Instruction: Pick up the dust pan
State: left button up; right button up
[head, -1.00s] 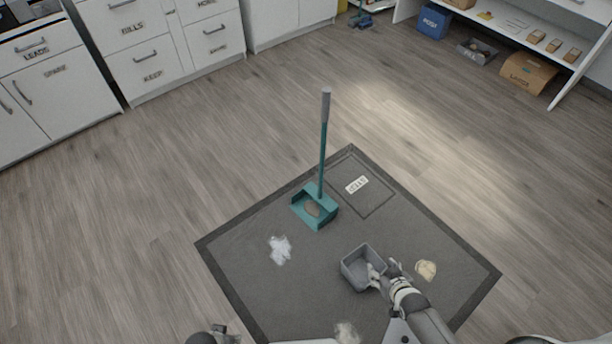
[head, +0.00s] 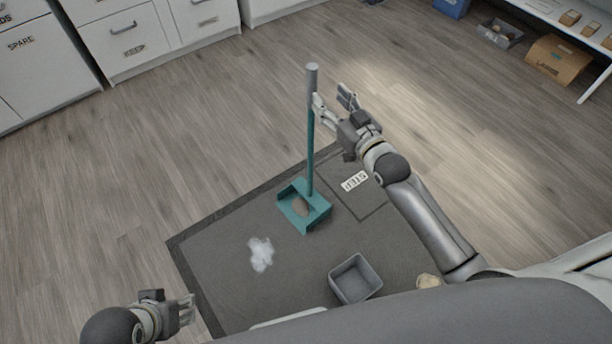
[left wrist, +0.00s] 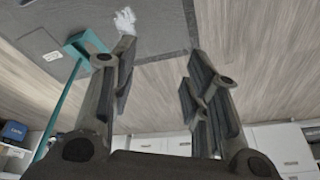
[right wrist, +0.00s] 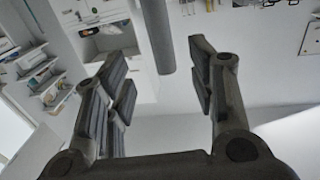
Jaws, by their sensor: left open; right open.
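The teal dust pan (head: 318,215) stands on the dark mat with its long handle upright, a grey grip (head: 311,80) at the top. A brown lump lies in its pan. My right gripper (head: 332,97) is open, close to the right of the grey grip. In the right wrist view the grey grip (right wrist: 157,35) shows ahead between the open fingers, not clasped. My left gripper (head: 188,309) is open and empty, low at the left by the mat's edge. The left wrist view shows the dust pan's teal handle (left wrist: 62,108) off to the left, partly behind a finger.
A grey open bin (head: 355,279) stands on the mat (head: 215,273), with a white powder patch (head: 260,254) and a beige lump (head: 428,281) nearby. A cardboard box (head: 556,60) sits under the white shelf. Wood floor left of the mat is clear.

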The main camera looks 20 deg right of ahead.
aim_at(315, 84)
jog(key=x, duration=0.4)
jog(key=shift+w+a+f+b, duration=0.1)
jog(key=shift+w+b, duration=0.05)
jog(key=shift+b, duration=0.25)
jog(key=b+x, duration=0.1)
jog(key=x, duration=0.3)
jog(key=shift+w+a, duration=0.15)
jog(key=shift+w, duration=0.2)
jog(key=c, duration=1.1)
pick_arm(q)
jog(key=w+d+t, duration=0.2)
jog(key=w+t, duration=0.1)
jog(key=w, duration=0.3)
jog(key=shift+h, duration=0.4)
pick_arm(e)
grip_shut()
